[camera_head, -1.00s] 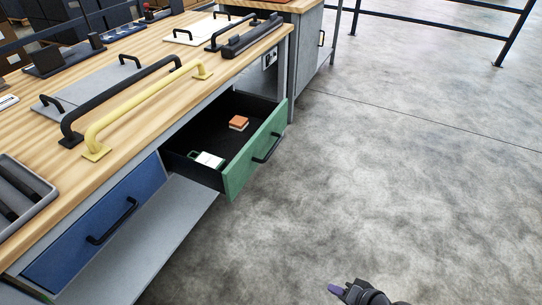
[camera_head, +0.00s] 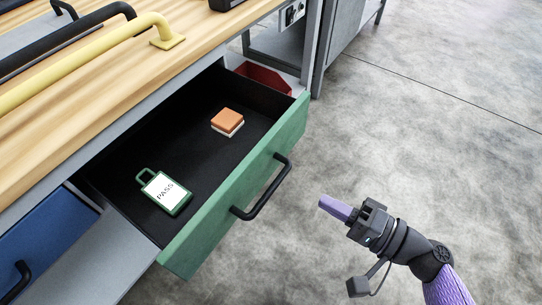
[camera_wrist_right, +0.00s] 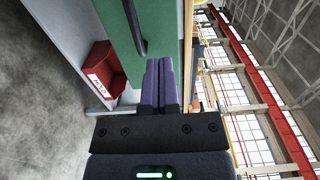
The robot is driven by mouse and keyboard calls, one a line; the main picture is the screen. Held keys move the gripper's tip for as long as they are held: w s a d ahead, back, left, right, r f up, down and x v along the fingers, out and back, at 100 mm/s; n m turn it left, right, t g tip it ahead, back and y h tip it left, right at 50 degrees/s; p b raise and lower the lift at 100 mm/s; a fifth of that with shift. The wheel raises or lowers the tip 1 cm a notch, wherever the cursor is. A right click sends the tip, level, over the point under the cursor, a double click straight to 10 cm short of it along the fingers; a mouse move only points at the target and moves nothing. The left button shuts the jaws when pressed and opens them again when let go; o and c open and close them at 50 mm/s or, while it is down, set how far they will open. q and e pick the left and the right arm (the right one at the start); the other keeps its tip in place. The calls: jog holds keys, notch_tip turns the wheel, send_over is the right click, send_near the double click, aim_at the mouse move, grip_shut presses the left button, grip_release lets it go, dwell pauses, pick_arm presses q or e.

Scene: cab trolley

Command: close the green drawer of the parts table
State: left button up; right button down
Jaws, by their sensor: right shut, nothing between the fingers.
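The green drawer (camera_head: 236,193) of the parts table is pulled out, with a black bar handle (camera_head: 262,190) on its front. Inside lie a green-framed PASS badge (camera_head: 166,192) and an orange and white block (camera_head: 228,122). My right gripper (camera_head: 328,204) is shut and empty, to the right of the drawer front and apart from the handle, with its purple fingers pointing toward the drawer. In the right wrist view the shut fingers (camera_wrist_right: 161,85) appear before the green front (camera_wrist_right: 160,28) and the handle (camera_wrist_right: 134,25). My left gripper is not in view.
The wooden tabletop (camera_head: 60,150) carries a yellow bar handle (camera_head: 80,62) and a black one. A blue drawer (camera_head: 45,240) sits left of the green one. A red bin (camera_head: 262,77) stands behind the drawer. The grey floor at right is clear.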

aim_at(258, 165)
jog(key=b+x, duration=0.1)
jog(key=x, duration=1)
jog(key=shift+w+a, duration=0.1)
jog(key=shift+a, duration=0.15)
jog(key=shift+w+a, duration=0.25)
jog(key=shift+a, duration=0.15)
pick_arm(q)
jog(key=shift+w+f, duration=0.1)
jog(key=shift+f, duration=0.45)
